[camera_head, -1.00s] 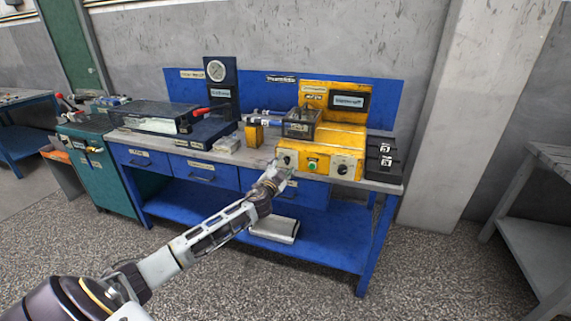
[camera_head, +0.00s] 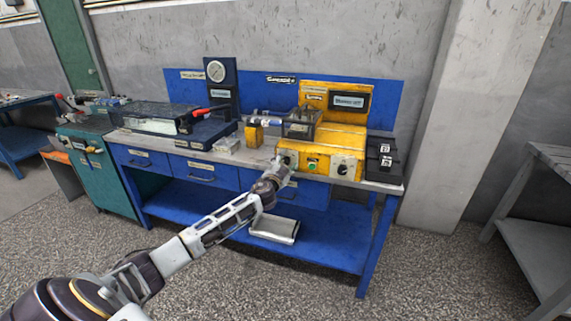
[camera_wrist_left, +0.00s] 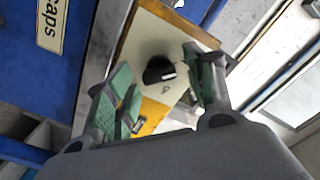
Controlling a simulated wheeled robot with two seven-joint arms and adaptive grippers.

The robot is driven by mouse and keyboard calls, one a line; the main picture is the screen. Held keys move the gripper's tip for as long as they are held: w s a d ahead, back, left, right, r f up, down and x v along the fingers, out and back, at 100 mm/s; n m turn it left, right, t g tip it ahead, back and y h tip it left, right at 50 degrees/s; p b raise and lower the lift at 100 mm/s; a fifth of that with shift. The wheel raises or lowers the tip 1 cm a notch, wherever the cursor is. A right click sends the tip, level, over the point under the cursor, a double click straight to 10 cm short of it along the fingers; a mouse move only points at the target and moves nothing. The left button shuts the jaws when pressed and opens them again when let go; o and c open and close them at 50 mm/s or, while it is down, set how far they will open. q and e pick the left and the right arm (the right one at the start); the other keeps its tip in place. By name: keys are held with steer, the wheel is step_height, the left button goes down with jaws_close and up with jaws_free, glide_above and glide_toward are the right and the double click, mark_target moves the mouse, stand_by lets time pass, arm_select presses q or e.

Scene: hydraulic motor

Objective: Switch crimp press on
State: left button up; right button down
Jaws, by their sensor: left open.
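The yellow crimp press (camera_head: 335,140) stands on the right half of the blue workbench. Its front panel carries a green button (camera_head: 312,164) and a black rotary knob on a pale plate (camera_head: 344,168) at the right. A second dial at the panel's left end is partly covered by my left gripper (camera_head: 286,160). In the left wrist view, a black rotary knob (camera_wrist_left: 159,70) on a pale plate (camera_wrist_left: 150,45) sits between the green-padded fingers of my left gripper (camera_wrist_left: 160,95). The fingers are open and apart on either side of the knob. My right gripper is not seen.
A clear-lidded case (camera_head: 160,117) and a pressure gauge (camera_head: 216,71) are at the left of the bench. Black boxes (camera_head: 384,160) stand right of the press. A grey bench (camera_head: 540,220) is at the far right.

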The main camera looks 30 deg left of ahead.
arm_select(q)
steer(key=c, duration=1)
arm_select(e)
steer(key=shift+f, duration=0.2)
